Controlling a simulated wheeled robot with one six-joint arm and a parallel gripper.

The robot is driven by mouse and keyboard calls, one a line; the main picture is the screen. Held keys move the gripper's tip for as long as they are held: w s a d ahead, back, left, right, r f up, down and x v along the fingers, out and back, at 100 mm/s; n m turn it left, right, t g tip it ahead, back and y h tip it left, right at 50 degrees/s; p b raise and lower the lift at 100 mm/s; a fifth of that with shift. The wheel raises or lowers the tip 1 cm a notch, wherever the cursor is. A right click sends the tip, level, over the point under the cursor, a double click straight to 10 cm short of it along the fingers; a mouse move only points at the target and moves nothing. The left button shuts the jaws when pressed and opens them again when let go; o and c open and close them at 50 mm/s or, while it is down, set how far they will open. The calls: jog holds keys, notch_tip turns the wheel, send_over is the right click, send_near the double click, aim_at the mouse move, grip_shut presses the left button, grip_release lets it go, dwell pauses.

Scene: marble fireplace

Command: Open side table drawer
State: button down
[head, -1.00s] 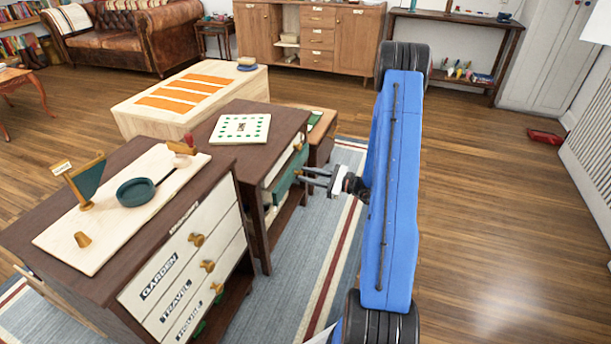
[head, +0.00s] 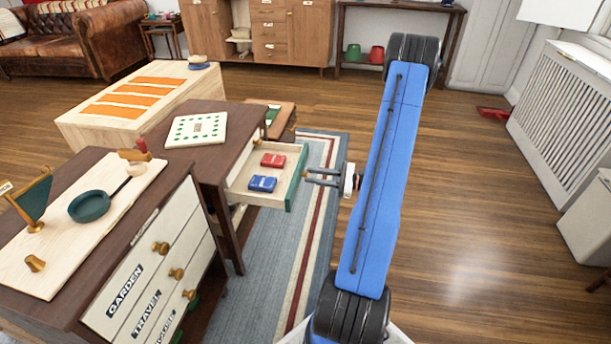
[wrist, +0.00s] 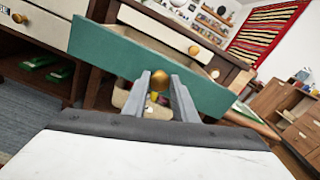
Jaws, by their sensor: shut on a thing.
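The side table (head: 202,146) is dark brown wood with a white game board on top. Its drawer (head: 291,184) has a green front and is pulled well out, showing a red box (head: 272,160) and a blue box (head: 262,184) inside. My gripper (head: 309,177) is at the drawer front in the head view. In the wrist view the green drawer front (wrist: 100,50) crosses the picture, and my gripper (wrist: 158,84) is shut on the round brass knob (wrist: 159,84) at its middle. The fingers partly hide the knob.
A dark cabinet with labelled white drawers (head: 150,290) stands close in front at left. A pale chest with orange panels (head: 130,100) stands behind the side table. A striped rug (head: 290,250) lies beneath. The wooden floor (head: 480,220) to the right is clear up to the radiator cover (head: 565,110).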

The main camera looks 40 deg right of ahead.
jog(key=shift+s+d, duration=0.15)
jog(key=shift+s, duration=0.05)
jog(key=c, duration=1.4)
grip_release()
jog(key=shift+c, duration=0.2)
jog(key=v, duration=1.7)
jog(key=shift+s+d, duration=0.2)
